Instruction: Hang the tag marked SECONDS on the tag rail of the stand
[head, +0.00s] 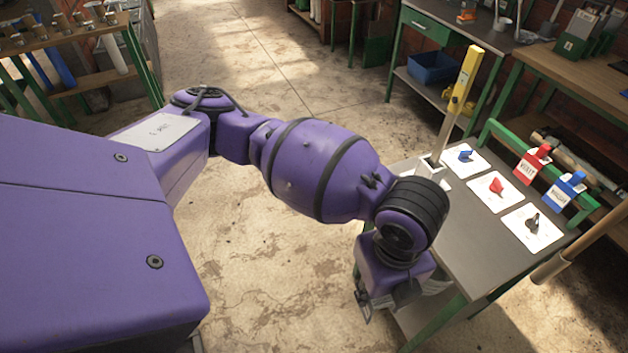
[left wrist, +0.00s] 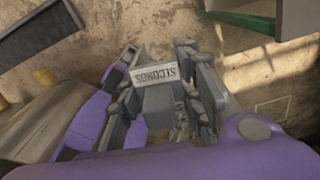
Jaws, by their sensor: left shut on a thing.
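My left gripper (head: 372,303) hangs low beside the near left edge of the grey-topped stand (head: 462,235), mostly hidden under my wrist in the head view. In the left wrist view, the left gripper (left wrist: 157,58) is shut on a grey tag (left wrist: 158,98) with a white label reading SECONDS, upside down in that view. The green tag rail (head: 508,138) runs along the stand's far right side. A red tag (head: 531,164) and a blue tag (head: 564,191) hang on it. The tag in my grip is apart from the rail. My right gripper is in neither view.
White cards with a blue piece (head: 465,156), a red piece (head: 496,187) and a dark piece (head: 534,222) lie on the stand. A yellow-topped post (head: 463,80) rises at its far left corner. A wooden pole (head: 590,238) crosses at right. Open floor (head: 270,275) lies left.

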